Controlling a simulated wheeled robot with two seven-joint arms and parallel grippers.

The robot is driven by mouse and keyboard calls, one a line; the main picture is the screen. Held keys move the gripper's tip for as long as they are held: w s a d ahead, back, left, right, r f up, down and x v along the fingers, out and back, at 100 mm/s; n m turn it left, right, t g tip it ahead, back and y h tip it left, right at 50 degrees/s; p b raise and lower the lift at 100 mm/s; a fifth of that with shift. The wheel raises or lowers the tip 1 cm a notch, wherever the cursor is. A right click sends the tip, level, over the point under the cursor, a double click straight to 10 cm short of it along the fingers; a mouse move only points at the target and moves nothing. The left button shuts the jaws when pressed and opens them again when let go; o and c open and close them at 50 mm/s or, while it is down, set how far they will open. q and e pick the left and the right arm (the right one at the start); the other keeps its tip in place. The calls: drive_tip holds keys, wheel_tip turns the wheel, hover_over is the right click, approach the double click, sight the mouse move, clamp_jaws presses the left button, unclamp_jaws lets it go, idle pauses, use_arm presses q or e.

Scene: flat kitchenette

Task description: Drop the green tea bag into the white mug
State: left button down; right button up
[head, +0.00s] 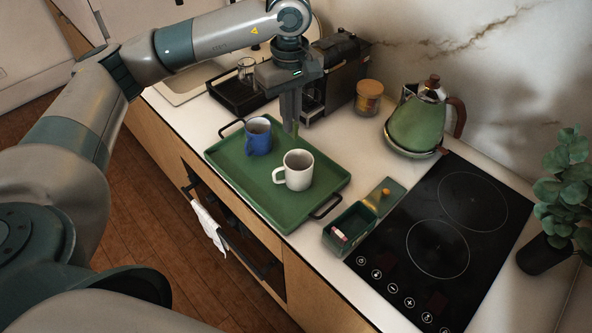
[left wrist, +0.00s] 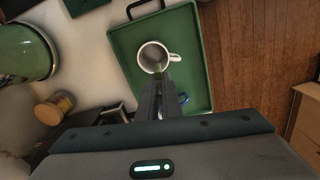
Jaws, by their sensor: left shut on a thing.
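The white mug (head: 297,169) stands upright on the green tray (head: 322,190), its handle pointing left. It also shows in the left wrist view (left wrist: 145,56), open side up. My left gripper (head: 290,130) points down just behind the mug in the head view. It is shut on the green tea bag (head: 296,130), of which only a small part shows by the fingertips. In the left wrist view the fingers reach over the near rim of the mug; the bag's exact height above it is unclear. My right gripper is out of view.
A blue mug (head: 258,138) stands on the tray, left of the white mug. A green box (head: 350,228) and its lid (head: 388,190) lie right of the tray. A green kettle (head: 418,122), a jar (head: 369,97) and a coffee machine (head: 340,70) stand behind; the black hob (head: 440,235) is right.

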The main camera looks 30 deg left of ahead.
use_arm(q)
drive_tip(key=shift+f+b, duration=0.4)
drive_tip(key=shift+f, duration=2.4)
drive_tip(key=c, duration=1.9)
unclamp_jaws()
drive_tip(key=shift+o, duration=0.2)
drive_tip(key=shift+r, duration=0.1)
drive_tip(key=shift+r+b, duration=0.3)
drive_tip(key=shift+r, duration=0.1)
wheel_tip(320, 180, up, 15)
drive_tip(key=b, duration=0.4)
drive_tip(key=shift+f, duration=0.2)
drive_tip(key=shift+r+b, duration=0.35)
drive_tip(key=shift+r, duration=0.55)
drive_tip(key=shift+r, duration=0.1)
